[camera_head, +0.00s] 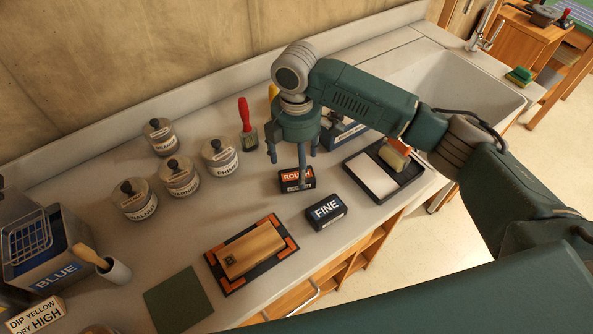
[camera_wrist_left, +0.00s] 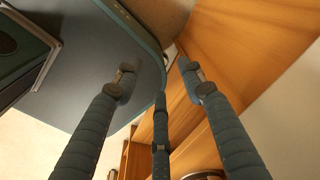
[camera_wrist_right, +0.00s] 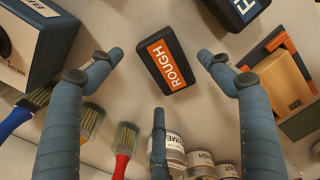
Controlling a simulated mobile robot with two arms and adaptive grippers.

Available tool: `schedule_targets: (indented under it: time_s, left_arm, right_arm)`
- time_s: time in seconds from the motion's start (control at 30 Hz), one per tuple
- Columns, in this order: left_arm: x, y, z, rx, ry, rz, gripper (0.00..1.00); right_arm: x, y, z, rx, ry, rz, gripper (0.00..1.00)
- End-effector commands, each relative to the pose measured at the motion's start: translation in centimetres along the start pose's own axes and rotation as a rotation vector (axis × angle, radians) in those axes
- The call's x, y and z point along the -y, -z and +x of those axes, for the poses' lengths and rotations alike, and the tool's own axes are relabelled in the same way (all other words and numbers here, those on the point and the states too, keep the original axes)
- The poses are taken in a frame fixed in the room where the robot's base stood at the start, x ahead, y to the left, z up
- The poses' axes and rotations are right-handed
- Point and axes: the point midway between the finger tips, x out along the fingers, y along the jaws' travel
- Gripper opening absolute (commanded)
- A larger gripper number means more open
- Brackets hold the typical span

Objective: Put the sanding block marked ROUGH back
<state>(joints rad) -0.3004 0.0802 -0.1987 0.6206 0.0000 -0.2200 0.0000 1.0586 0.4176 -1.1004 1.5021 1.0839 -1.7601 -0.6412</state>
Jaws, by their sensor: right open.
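The sanding block marked ROUGH (camera_head: 290,176), black with an orange label, lies on the grey counter. It shows almost whole in the right wrist view (camera_wrist_right: 165,62). My right gripper (camera_head: 295,160) is open above it, one finger covering part of its label in the head view. In the right wrist view the block lies between the spread fingertips, with a gap on each side. A black block marked FINE (camera_head: 326,211) lies just in front of it. My left gripper (camera_wrist_left: 157,70) is open and empty in the left wrist view, and I do not see it in the head view.
A wooden block (camera_head: 250,249) lies on a black, orange-cornered mat (camera_head: 221,283). Right of ROUGH is a black tray (camera_head: 405,183). Left are several lidded jars (camera_head: 179,177) and a red-handled brush (camera_head: 245,120). Behind my gripper stands a labelled box (camera_head: 346,134). Bare counter separates these.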

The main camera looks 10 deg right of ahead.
Motion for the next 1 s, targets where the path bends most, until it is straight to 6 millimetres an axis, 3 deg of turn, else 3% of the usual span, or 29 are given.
schedule_targets:
  time_s: [0.2, 0.4, 1.0]
  left_arm:
    - [-0.1, 0.0, 1.4, -0.001, 0.000, 0.002, 0.40]
    - [-0.1, -0.1, 1.8, -0.002, -0.001, 0.002, 0.40]
    - [-0.1, -0.1, 1.8, -0.001, -0.001, 0.002, 0.40]
  right_arm:
    - [-0.1, 0.1, -4.7, -0.001, -0.004, 0.000, 0.79]
    - [-0.1, 0.1, -7.4, -0.001, -0.001, 0.000, 0.79]
    - [0.0, 0.0, -8.2, 0.001, 0.001, 0.000, 0.79]
